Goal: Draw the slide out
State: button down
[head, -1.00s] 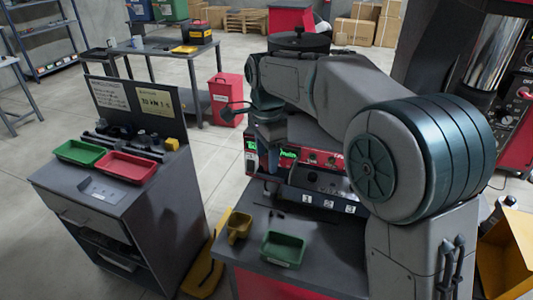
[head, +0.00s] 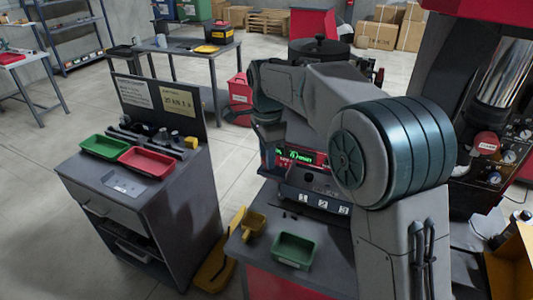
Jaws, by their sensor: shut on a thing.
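The bowl feeder stands on the bench right of centre, with a black lidded bowl (head: 320,50). Its red panel with a green lit display (head: 304,158) is partly covered by my arm. A dark front piece with white labels 1, 2 and 3 (head: 323,204) sits low on it. My gripper (head: 268,163) points down at the left end of the feeder, below my wrist. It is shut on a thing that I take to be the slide. The slide and the grip are too dark and small to make out.
A grey cabinet (head: 150,205) at left bears a green tray (head: 103,147) and a red tray (head: 147,160). Floor shows between cabinet and bench.

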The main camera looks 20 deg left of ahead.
jog(key=shift+a+r, duration=0.15)
jog(key=shift+a, duration=0.1)
jog(key=c, duration=1.1)
grip_release()
jog(key=shift+o, duration=0.2)
jog(key=shift+a, duration=0.15)
jog(key=shift+d, duration=0.2)
notch_tip(320, 180, up, 14)
jog(key=shift+f, duration=0.2)
